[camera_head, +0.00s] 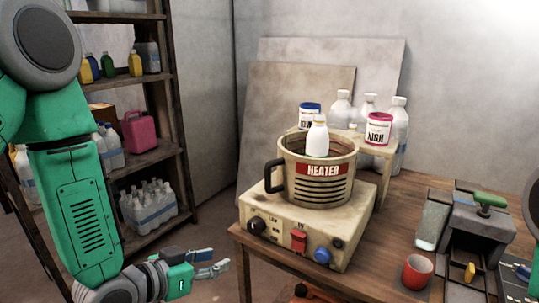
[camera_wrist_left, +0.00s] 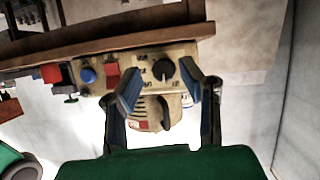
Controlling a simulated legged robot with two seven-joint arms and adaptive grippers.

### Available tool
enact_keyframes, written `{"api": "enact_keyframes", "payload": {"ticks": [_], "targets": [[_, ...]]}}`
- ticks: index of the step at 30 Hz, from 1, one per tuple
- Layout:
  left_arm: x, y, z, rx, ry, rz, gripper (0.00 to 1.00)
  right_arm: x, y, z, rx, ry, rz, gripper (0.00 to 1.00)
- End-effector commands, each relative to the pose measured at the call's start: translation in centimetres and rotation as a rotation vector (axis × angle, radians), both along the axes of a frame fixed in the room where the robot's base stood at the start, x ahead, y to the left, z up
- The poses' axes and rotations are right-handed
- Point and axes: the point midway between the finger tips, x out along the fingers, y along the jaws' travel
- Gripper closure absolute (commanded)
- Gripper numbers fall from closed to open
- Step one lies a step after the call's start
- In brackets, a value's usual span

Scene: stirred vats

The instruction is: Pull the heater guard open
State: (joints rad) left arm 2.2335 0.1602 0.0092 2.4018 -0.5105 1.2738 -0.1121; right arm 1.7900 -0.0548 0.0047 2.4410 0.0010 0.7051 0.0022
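The heater guard (camera_head: 325,187) is a beige, slotted round shell with a red HEATER label and a dark handle (camera_head: 273,176) on its left side. It sits on a beige control box (camera_head: 280,246) with knobs and a red switch. A white bottle (camera_head: 317,138) stands up out of its top. My left gripper (camera_head: 222,267) is open and empty, left of and below the box, apart from the handle. The left wrist view looks upside down; the guard (camera_wrist_left: 147,110) and its handle (camera_wrist_left: 164,112) show beyond the parted fingers. My right gripper is out of view.
The box stands near the left edge of a wooden table (camera_head: 392,240). A small stand (camera_head: 384,151) with labelled jars is behind it. A red cup (camera_head: 417,271) and a grey vise-like device (camera_head: 478,230) are on the right. A shelf (camera_head: 172,90) stands at the left.

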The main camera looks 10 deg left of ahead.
Motion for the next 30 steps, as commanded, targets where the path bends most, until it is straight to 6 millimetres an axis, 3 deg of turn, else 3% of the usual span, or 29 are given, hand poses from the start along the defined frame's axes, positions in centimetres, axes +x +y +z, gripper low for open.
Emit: {"api": "enact_keyframes", "payload": {"ticks": [1,3,7,14,30], "targets": [[1.4,-0.3,4.8,-0.034,-0.112,-0.022,0.66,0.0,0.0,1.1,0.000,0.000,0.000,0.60],[2.3,-0.7,9.1,-0.068,-0.232,-0.053,0.66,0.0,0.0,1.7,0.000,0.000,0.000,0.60],[2.9,-1.0,13.6,-0.108,-0.359,-0.088,0.66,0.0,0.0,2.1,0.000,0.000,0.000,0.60],[4.4,-2.1,14.4,-0.115,-0.390,-0.100,0.66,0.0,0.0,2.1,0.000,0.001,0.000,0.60],[13.2,-7.4,14.4,-0.115,-0.388,-0.098,0.66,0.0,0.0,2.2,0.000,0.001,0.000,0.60]]}}
